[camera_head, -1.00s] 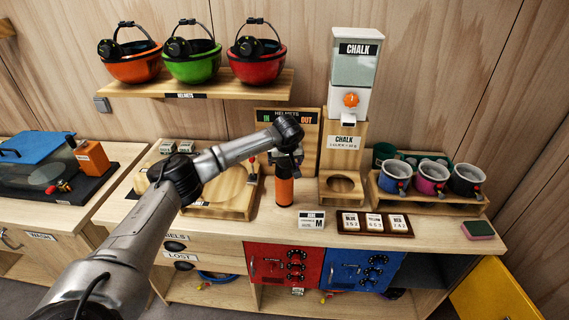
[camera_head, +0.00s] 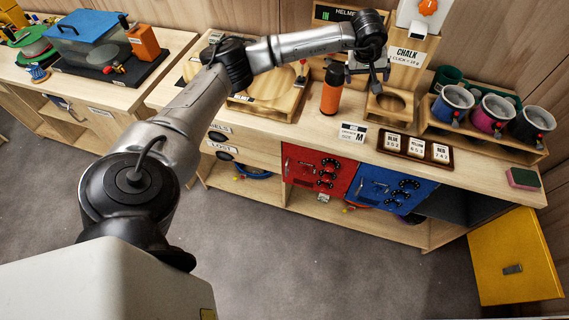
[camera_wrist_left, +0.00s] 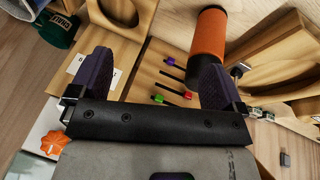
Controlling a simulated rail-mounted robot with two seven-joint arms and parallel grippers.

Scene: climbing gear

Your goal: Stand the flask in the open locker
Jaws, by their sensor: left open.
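The flask (camera_head: 331,98) is orange with a black top and stands upright on the counter in the head view. It also shows in the left wrist view (camera_wrist_left: 208,36), beyond the right-hand finger. My left gripper (camera_head: 370,80) is open and empty, just right of the flask and above the counter. Its two spread fingers show in the wrist view (camera_wrist_left: 155,75). The open locker (camera_head: 466,205) is a dark compartment right of the shut blue locker door (camera_head: 374,187). Its yellow door (camera_head: 512,258) is swung wide open. My right gripper is not in view.
A wooden stand with a round hole (camera_head: 391,105) is close to my gripper. A mug rack (camera_head: 470,137), a dark tag board (camera_head: 415,149), a size card (camera_head: 352,133) and a sponge (camera_head: 524,178) occupy the counter. The red locker door (camera_head: 312,170) is shut.

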